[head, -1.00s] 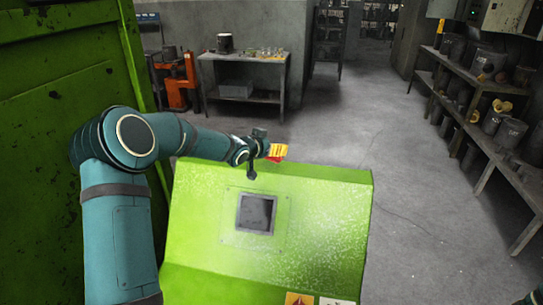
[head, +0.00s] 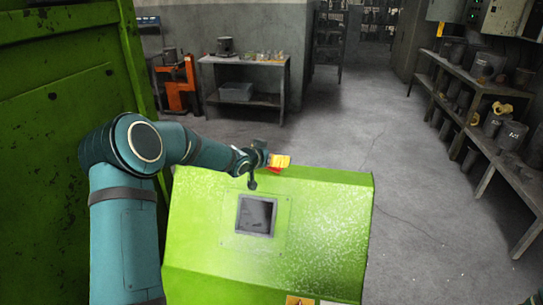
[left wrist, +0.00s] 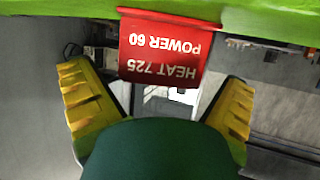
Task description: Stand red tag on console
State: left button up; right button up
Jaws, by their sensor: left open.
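The red tag (left wrist: 165,52) with white text "HEAT 725" and "POWER 60" fills the upper middle of the left wrist view, upside down there. Its red foot edge meets the green console (left wrist: 275,27), so it stands on the console. In the head view only a small red patch of the tag (head: 274,170) shows at the top edge of the console (head: 200,215). My left gripper (head: 281,160) is there too, largely hiding the tag. Its yellow fingers are spread, one on each side of the tag with gaps in the left wrist view (left wrist: 160,103). My right gripper is out of view.
A large green machine wall (head: 60,130) stands close on the left. A grey table (head: 245,60) is at the back, and a shelf (head: 480,88) with pots runs along the right. The floor (head: 400,170) beyond the console is clear.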

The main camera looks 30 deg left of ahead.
pick_arm(q)
jog(key=v, duration=1.2)
jog(key=s+d+f+n+g+h, duration=0.1)
jog(key=s+d+f+g, duration=0.15)
jog(key=d+f, duration=0.55)
jog(key=s+d+f+n+g+h, duration=0.15)
jog(key=s+d+f, duration=0.25)
jog(key=d+f, duration=0.4)
jog(key=s+d+f+g, duration=0.2)
jog(key=s+d+f, duration=0.1)
jog(key=s, duration=0.3)
jog(key=s+d+f+g, duration=0.2)
jog(key=s+d+f, duration=0.2)
jog(key=s+f, duration=0.2)
jog(key=s+d+f+n+g, duration=0.1)
jog(key=s+d+f+g, duration=0.2)
jog(key=s+f, duration=0.2)
jog(key=shift+s+d+f+y+p, duration=0.15)
jog(key=shift+s+y+p, duration=0.15)
jog(key=shift+s, duration=0.7)
